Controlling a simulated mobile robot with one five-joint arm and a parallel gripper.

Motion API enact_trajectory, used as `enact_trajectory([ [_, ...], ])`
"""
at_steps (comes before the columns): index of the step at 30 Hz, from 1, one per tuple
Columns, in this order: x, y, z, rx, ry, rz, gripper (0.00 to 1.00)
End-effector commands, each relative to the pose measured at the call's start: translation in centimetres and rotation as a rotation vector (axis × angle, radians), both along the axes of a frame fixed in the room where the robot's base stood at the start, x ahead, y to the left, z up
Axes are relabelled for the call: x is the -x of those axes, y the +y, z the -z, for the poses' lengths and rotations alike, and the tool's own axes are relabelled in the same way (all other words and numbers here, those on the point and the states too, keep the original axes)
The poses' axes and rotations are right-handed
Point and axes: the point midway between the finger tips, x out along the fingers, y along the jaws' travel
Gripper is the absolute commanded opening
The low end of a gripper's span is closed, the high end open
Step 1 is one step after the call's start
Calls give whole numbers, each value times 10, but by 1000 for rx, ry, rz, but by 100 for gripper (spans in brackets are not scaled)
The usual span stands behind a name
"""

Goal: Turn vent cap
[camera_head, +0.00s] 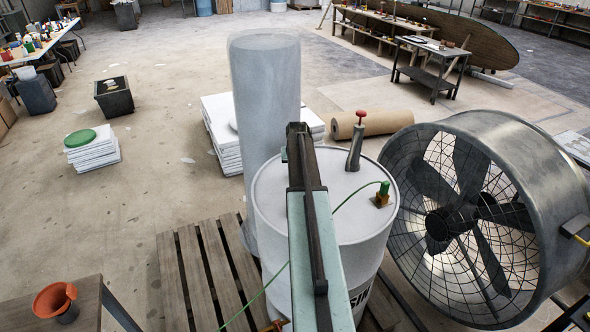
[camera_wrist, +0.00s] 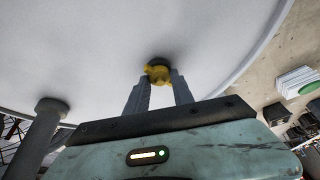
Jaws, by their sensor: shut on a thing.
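The vent cap (camera_wrist: 158,71) is a small yellow piece with lobes, seated on a dark base on the pale drum lid. My gripper (camera_wrist: 158,82) has its two grey fingers on either side of the cap, closed on it, in the wrist view. The white drum (camera_head: 278,205) stands on a wooden pallet (camera_head: 205,270) in the head view. There my arm crosses over the drum lid and hides the cap and my fingertips.
A grey pipe with a red knob (camera_head: 360,114) rises from the lid, as does a green-topped brass fitting (camera_head: 383,191) with a thin green hose. A tall grey cylinder (camera_head: 266,90) stands just behind the drum. A large caged fan (camera_head: 475,215) is close on the right.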

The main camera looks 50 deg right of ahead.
Motion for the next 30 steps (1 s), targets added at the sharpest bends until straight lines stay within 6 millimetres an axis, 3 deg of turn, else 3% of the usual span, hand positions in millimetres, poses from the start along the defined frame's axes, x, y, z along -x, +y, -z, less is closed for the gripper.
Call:
enact_trajectory([
  [15,-4,5,1,-7,0,361,0],
  [30,-4,6,1,-11,0,452,0],
])
